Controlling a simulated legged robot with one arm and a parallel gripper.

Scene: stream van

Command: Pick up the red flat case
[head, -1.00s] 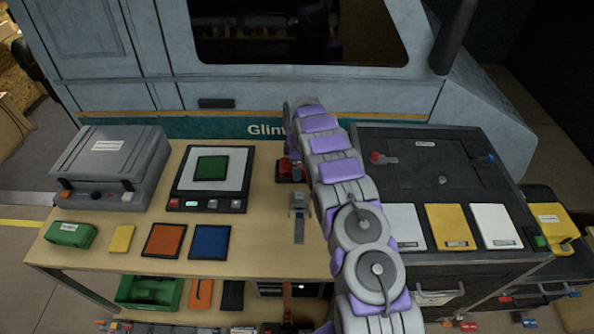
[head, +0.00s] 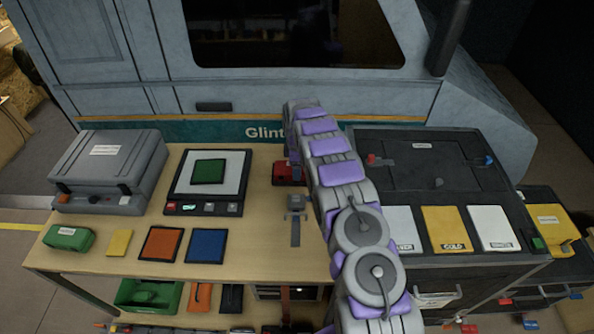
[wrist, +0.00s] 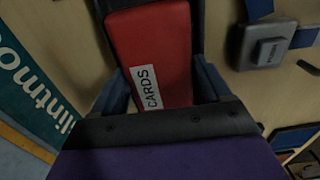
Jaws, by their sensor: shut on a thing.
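The red flat case (head: 283,175), marked "CARDS", is at the back middle of the wooden table, beside the end of my arm. Most of it is hidden behind the arm in the head view. In the wrist view the red case (wrist: 150,50) lies between the two dark fingers of my gripper (wrist: 163,88). The gripper is shut on the case, with a finger along each side. I cannot tell whether the case still touches the table.
A grey box (head: 108,170), a scale-like device (head: 180,192) with a green pad, and orange (head: 160,244) and blue (head: 207,245) squares are on the left. A small grey fixture (head: 296,205) is near the case. A dark cabinet (head: 440,190) stands right; the van wall is behind.

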